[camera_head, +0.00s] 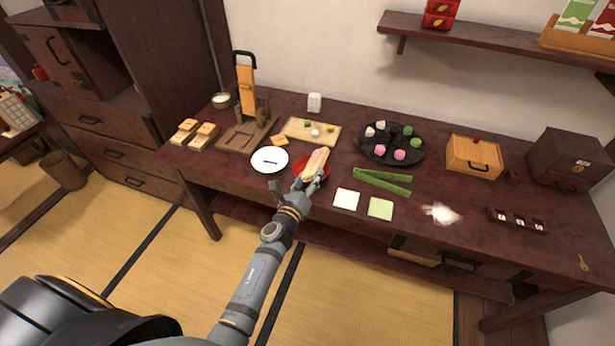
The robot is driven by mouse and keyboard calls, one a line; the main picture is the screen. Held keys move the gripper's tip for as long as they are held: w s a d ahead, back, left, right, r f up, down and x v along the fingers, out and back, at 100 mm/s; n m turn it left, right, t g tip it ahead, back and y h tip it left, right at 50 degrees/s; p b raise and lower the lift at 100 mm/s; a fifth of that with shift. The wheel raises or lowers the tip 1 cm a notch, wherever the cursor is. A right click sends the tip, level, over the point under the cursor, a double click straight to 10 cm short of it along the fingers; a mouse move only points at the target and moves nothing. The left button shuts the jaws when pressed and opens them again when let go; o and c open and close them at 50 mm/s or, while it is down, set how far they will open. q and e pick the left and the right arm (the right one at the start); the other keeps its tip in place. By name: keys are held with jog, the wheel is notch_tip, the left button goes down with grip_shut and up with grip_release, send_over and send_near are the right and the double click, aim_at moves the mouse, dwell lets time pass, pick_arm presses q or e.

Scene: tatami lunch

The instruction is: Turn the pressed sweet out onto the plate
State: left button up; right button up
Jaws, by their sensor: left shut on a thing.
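My left gripper (308,184) comes up from below and is shut on a pale wooden mould (314,165). The mould is held at a slant over a red plate (299,164), covering much of it. Some pink shows along the mould's edge, but I cannot tell whether it is the pressed sweet. Whether the mould touches the plate is also unclear. A white plate (270,165) with a dark blue mark lies just left of the red one. My right gripper is not in view.
Behind stand a wooden press (246,95), a board (300,130) with small pieces and a black round tray (376,153) of sweets. Green strips (383,181), two paper squares (346,199) and white powder (441,213) lie to the right. The table's front edge is close.

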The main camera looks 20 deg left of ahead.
pick_arm(q)
jog(key=n, duration=0.2)
jog(key=f+n, duration=0.1)
jog(key=n, duration=0.2)
jog(key=shift+d+b, duration=0.15)
jog(key=shift+b, duration=0.2)
jog(key=n, duration=0.4)
jog(key=shift+a+n, duration=0.25)
jog(key=shift+n, duration=0.05)
jog(key=n, duration=0.5)
jog(key=shift+a+f+t, duration=0.2)
jog(key=shift+a+t, duration=0.05)
jog(key=shift+t, duration=0.05)
jog(key=shift+a+n, duration=0.2)
jog(key=shift+n, duration=1)
jog(key=n, duration=0.1)
jog(key=n+p, duration=0.1)
jog(key=n, duration=0.3)
jog(key=shift+a+f+p, duration=0.15)
jog(key=shift+a+p, duration=0.15)
jog(key=shift+a, duration=0.05)
jog(key=n, duration=0.3)
jog(key=shift+a+f+p, duration=0.25)
jog(key=shift+p, duration=0.1)
jog(key=shift+a+f+n+y, duration=0.1)
jog(key=shift+f+n+y, duration=0.05)
jog(key=shift+n, duration=0.45)
jog(key=shift+a+f+n+y, duration=0.1)
jog(key=shift+n+y, duration=0.05)
jog(key=shift+n, duration=0.45)
